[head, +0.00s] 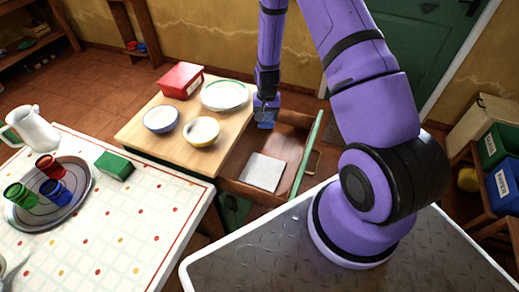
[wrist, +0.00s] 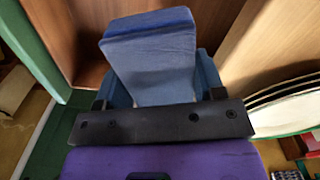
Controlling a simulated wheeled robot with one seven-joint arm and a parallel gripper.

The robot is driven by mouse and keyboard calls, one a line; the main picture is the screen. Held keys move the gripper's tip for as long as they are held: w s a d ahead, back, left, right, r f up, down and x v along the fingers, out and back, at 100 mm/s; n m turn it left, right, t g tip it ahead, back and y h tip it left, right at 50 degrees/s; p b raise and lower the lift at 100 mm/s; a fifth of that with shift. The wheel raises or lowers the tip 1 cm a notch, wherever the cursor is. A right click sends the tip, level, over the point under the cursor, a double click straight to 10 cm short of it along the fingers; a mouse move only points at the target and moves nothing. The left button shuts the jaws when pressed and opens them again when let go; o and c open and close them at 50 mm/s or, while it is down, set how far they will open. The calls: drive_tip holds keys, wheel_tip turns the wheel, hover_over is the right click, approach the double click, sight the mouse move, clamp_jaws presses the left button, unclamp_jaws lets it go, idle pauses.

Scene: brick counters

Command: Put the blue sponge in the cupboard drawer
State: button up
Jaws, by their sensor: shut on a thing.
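The blue sponge (wrist: 152,55) is a block gripped between my fingers in the wrist view. In the head view it shows small and dark blue (head: 266,124) below my gripper (head: 266,108), at the right edge of the cupboard's wooden top. My gripper is shut on the sponge. The cupboard drawer (head: 290,133) is pulled open, with a green front (head: 308,155). The sponge is over or near the drawer's back end; its exact height above it is hard to tell. Brown drawer boards (wrist: 85,40) show behind the sponge in the wrist view.
A pale square item (head: 262,172) lies in the drawer's near part. The cupboard top (head: 136,132) holds plates (head: 225,95), a blue bowl (head: 161,119), a yellow bowl (head: 202,131) and a red box (head: 180,80). A table with a green block (head: 115,166) stands left.

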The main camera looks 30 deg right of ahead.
drive_tip(key=s+d+f+m, duration=0.2)
drive_tip(key=d+f+m, duration=0.2)
drive_tip(key=d+f, duration=0.1)
hover_over(278, 144)
wheel_tip(278, 144, down, 5)
drive_tip(key=shift+r, duration=0.1)
drive_tip(key=shift+f, duration=2.65)
drive_tip(key=shift+f, duration=0.15)
drive_tip(key=o, duration=1)
drive_tip(key=shift+w, duration=0.1)
drive_tip(key=shift+c, duration=0.2)
